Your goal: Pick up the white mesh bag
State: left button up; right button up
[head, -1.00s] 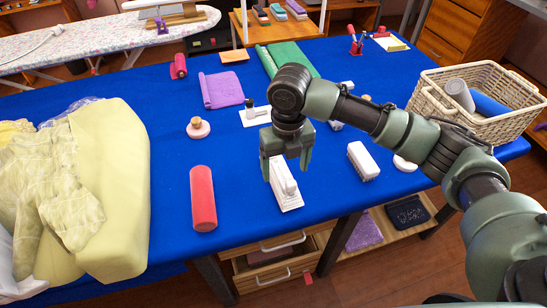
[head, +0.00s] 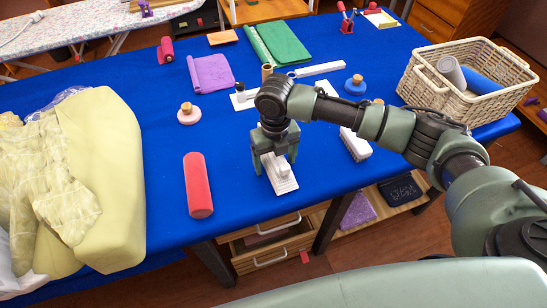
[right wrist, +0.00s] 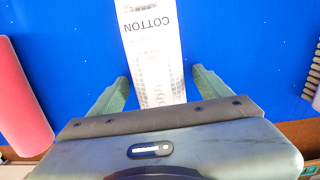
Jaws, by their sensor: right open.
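I cannot pick out a white mesh bag with certainty. A whitish cloth (head: 12,278) shows at the left edge, partly under the yellow garments. In the right wrist view a white piece printed "COTTON" with grid markings (right wrist: 152,45) lies between and beyond the open fingers (right wrist: 160,80). I see no contact, and the gripper hides part of the piece. My left gripper is not in view.
A red roll (head: 198,185) lies left of my gripper; a white brush (head: 355,144) lies right. A wicker basket (head: 437,95) stands at the right. Bare cloth separates the red roll and garments.

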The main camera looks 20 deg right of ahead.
jog(key=c, duration=1.7)
jog(key=shift+r, duration=0.1)
